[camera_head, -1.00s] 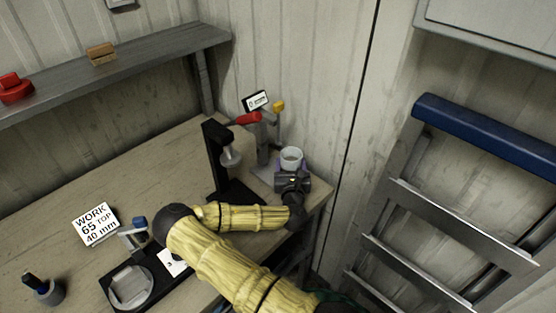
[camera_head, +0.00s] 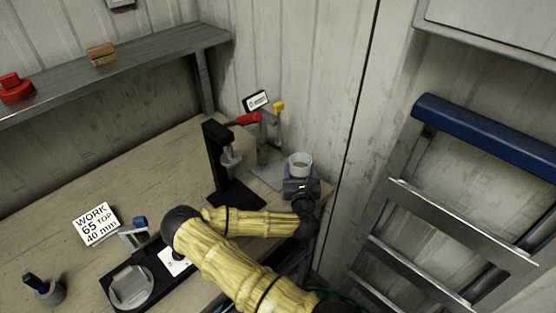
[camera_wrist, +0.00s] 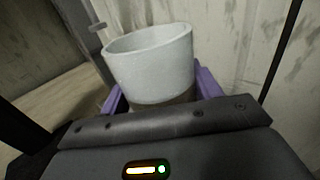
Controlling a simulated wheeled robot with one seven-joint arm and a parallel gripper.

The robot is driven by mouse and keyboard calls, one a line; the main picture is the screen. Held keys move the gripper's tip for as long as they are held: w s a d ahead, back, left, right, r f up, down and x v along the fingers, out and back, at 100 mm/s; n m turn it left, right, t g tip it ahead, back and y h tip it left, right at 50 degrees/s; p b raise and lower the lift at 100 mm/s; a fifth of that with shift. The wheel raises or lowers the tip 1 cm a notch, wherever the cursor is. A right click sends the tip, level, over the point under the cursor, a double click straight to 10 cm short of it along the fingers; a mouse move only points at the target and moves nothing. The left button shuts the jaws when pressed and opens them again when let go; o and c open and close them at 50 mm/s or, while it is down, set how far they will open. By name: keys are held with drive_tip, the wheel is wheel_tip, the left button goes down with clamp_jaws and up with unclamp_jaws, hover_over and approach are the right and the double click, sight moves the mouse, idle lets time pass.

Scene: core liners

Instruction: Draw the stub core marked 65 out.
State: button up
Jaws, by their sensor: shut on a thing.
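My gripper (camera_head: 302,178) is at the right end of the bench, by the wall corner. Its purple fingers, clear in the wrist view (camera_wrist: 160,94), are shut on a pale open-topped tube (camera_wrist: 150,62). The tube stands roughly upright with its rim above the fingers, and its lower part looks brownish. The tube also shows in the head view (camera_head: 300,161). No mark 65 is readable on it; its bottom is hidden by my gripper. A white card (camera_head: 96,224) on the bench reads "WORK 65 TOP 40 mm".
Left of my gripper stand a grey-based post with red and yellow parts (camera_head: 263,152) and a black stand (camera_head: 215,160). A small display (camera_head: 255,101) is behind them. A black tray (camera_head: 122,296) lies at the front. A blue-topped ladder-like frame (camera_head: 480,130) is at right.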

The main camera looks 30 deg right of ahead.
drive_tip(key=shift+s+d, duration=0.3)
drive_tip(key=shift+s, duration=0.55)
drive_tip(key=shift+s+d, duration=0.3)
drive_tip(key=shift+s, duration=0.55)
drive_tip(key=shift+s+d, duration=0.3)
drive_tip(key=shift+s, duration=0.55)
drive_tip(key=shift+r+p, duration=0.15)
drive_tip(key=shift+p, duration=0.15)
drive_tip(key=shift+r+p, duration=2.05)
drive_tip(key=shift+r, duration=0.4)
